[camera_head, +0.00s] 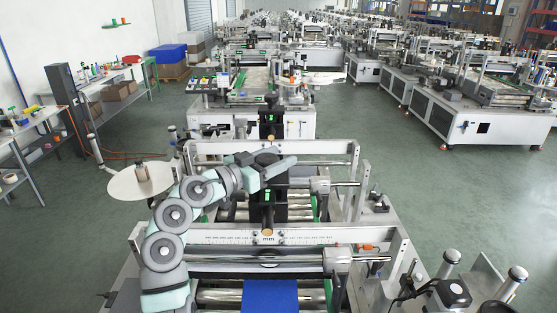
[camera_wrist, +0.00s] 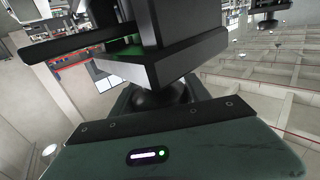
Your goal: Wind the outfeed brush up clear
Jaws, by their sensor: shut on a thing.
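In the head view a black height-adjuster column (camera_head: 267,207) with a small green display stands at the middle of the near machine's crossbeams. A dark round knob (camera_head: 266,158) sits at its top. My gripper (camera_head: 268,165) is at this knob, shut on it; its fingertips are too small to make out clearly. The outfeed brush itself is not clearly distinguishable beneath the beams.
A scale-marked front crossbeam (camera_head: 210,238) and a rear crossbeam (camera_head: 310,148) flank the column. A blue sheet (camera_head: 270,296) lies on the rollers in front. A white reel disc (camera_head: 143,181) stands left of my arm. A second column (camera_head: 267,123) stands behind.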

